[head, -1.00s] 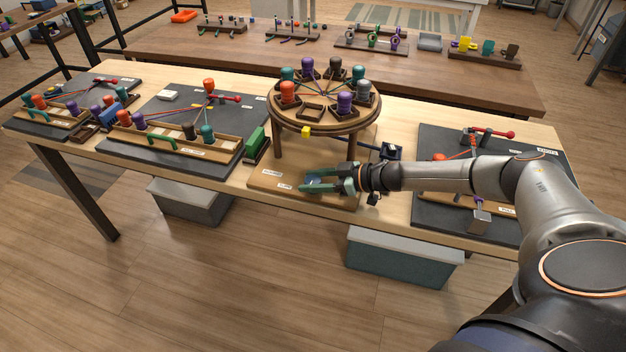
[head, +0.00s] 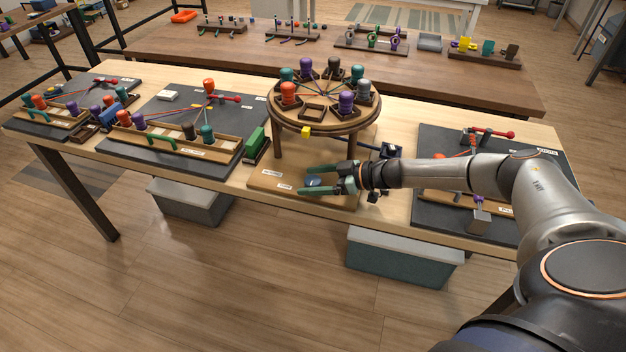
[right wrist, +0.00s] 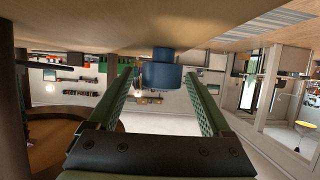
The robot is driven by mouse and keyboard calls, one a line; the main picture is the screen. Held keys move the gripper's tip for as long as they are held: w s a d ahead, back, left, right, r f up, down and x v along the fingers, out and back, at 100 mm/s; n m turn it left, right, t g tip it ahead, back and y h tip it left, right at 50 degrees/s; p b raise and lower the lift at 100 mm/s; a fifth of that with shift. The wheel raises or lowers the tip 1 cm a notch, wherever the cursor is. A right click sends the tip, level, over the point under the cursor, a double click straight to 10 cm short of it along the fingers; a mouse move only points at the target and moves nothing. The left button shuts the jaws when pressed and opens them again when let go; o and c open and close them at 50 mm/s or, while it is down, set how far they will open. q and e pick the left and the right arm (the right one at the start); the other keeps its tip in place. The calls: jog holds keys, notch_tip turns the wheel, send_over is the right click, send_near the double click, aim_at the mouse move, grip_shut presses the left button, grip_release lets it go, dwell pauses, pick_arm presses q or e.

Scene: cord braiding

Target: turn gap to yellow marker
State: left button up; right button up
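The round wooden braiding disk (head: 276,110) carries several coloured bobbins around its rim. The yellow marker (head: 305,131) sits at the front edge, roughly in line with the gap. My right gripper (head: 303,180) is open at the wooden base below the disk. A dark blue knob (head: 314,182) stands between its fingers; the right wrist view shows the knob (right wrist: 162,70) with space on both sides. My left gripper is not in view.
A green block (head: 256,142) stands left of the disk. Dark boards with bobbin racks lie at the left, and another dark board (head: 430,215) lies under my right arm. Grey bins (head: 405,258) stand under the table. The front floor is clear.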

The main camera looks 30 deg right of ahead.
jog(key=v, duration=1.2)
jog(key=shift+s+d, duration=0.2)
